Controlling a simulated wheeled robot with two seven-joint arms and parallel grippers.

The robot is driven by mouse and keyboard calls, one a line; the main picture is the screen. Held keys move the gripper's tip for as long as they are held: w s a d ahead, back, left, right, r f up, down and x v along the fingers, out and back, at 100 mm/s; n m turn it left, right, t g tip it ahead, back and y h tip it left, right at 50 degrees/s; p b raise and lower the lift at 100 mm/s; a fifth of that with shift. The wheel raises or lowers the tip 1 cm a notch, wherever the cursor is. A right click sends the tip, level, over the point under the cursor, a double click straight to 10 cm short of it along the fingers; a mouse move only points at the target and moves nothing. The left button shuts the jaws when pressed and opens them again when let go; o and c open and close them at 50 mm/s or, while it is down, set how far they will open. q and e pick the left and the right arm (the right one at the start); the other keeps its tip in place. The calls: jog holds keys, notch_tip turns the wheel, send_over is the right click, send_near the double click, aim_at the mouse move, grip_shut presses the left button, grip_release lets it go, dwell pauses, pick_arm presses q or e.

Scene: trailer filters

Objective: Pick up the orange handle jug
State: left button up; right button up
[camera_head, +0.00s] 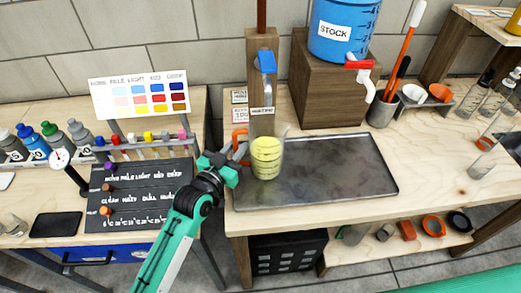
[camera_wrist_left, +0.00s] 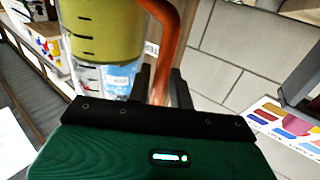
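The orange handle jug (camera_head: 266,157) is a clear, upright vessel with yellow contents, standing at the left part of a dark metal tray (camera_head: 340,172). Its orange handle faces left. My left gripper (camera_head: 236,160) is at the handle side, low on the jug. In the left wrist view, the jug's yellow contents (camera_wrist_left: 105,28) show above marked clear wall. The handle (camera_wrist_left: 167,45) runs down between the two dark fingers (camera_wrist_left: 160,85), which are close together on either side of it. The contact itself is partly hidden. My right gripper is not in view.
A wooden post (camera_head: 262,90) with a blue part stands right behind the jug. A blue STOCK container (camera_head: 343,28) with a red tap sits on a wooden block. Test tubes, bottles and a colour chart (camera_head: 140,93) stand left. The tray's right side is clear.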

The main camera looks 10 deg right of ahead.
pick_arm(q)
grip_shut()
dwell(1.2)
jog(key=shift+r, duration=0.1)
